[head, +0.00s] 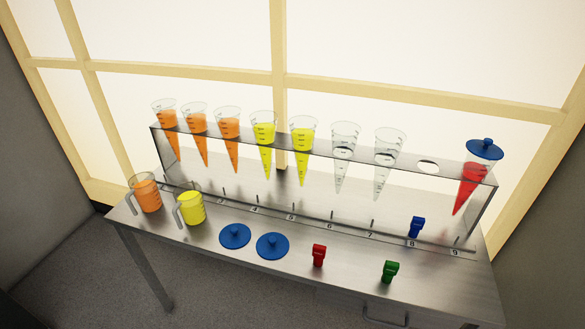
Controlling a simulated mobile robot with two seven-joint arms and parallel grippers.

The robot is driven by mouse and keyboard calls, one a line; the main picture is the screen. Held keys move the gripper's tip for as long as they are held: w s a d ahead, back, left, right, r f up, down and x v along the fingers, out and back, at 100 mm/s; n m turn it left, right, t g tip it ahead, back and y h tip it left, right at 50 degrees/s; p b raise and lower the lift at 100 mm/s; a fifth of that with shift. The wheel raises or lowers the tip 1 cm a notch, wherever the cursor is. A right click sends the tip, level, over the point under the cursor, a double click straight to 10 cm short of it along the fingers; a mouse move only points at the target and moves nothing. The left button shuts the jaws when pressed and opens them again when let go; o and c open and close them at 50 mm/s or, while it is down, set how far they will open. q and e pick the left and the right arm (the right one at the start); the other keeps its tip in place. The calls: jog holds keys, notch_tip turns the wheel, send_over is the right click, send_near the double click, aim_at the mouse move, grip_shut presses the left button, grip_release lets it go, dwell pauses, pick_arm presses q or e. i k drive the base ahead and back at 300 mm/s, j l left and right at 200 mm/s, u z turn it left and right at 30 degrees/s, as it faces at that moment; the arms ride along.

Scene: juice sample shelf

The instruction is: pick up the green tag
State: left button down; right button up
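The green tag (390,271) stands on the metal table near its front edge, right of the middle. It is a small block with a narrower top, and nothing touches it. A red tag (319,255) stands to its left, and a blue tag (416,227) stands behind it to the right, near the number 8 mark. Neither of my grippers shows in the head view.
An orange jug (147,193), a yellow jug (191,208) and two blue lids (235,236) stand at the left. Bare table surrounds the green tag.

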aim_at(390, 269)
jog(key=i+j, duration=0.2)
jog(key=j, duration=0.2)
jog(key=i+j, duration=0.2)
jog(key=j, duration=0.2)
jog(key=i+j, duration=0.25)
jog(key=j, duration=0.15)
jog(key=z, duration=2)
